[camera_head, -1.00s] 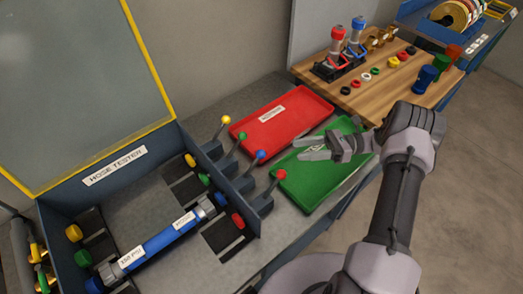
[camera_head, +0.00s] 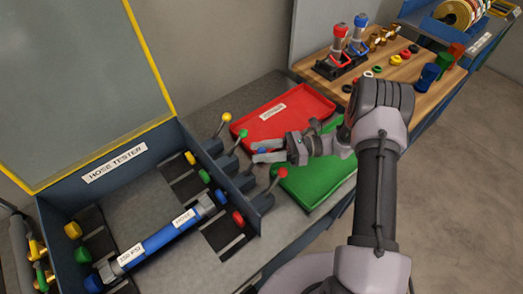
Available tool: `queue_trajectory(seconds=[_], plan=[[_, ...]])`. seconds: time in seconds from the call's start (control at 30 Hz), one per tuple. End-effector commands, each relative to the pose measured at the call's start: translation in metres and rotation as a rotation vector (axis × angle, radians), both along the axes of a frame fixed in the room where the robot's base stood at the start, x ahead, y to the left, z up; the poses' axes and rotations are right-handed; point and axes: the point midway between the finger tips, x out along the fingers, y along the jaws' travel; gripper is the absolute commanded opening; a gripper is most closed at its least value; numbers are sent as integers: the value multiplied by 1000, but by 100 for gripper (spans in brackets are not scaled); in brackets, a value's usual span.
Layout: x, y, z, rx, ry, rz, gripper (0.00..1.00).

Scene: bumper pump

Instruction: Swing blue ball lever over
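The blue ball lever (camera_head: 246,177) stands on the right wall of the hose tester, in a row with the yellow, green and red ball levers. Its blue ball (camera_head: 262,151) shows between the two fingers of my gripper (camera_head: 257,152). The fingers are apart and point left, one on each side of the ball in the picture. I cannot tell whether they touch it. The yellow ball (camera_head: 226,118) and green ball (camera_head: 243,134) are farther back. The red ball (camera_head: 282,172) is nearer, just below my gripper in the picture.
The hose tester (camera_head: 110,172) holds a blue hose (camera_head: 160,239) and has its clear lid raised. A red tray (camera_head: 310,100) and a green tray (camera_head: 315,181) lie to the right, the green one partly hidden by my arm. A wooden bench (camera_head: 425,88) stands behind.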

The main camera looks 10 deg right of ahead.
Motion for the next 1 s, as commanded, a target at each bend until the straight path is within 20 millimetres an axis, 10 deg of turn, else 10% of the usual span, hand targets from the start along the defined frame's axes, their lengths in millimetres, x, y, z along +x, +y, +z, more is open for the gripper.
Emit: queue_trajectory(seconds=[0.2, 1.0], plan=[[0, 0, 0, 0, 0, 0, 0], [0, 0, 0, -1, 0, 1, 0]])
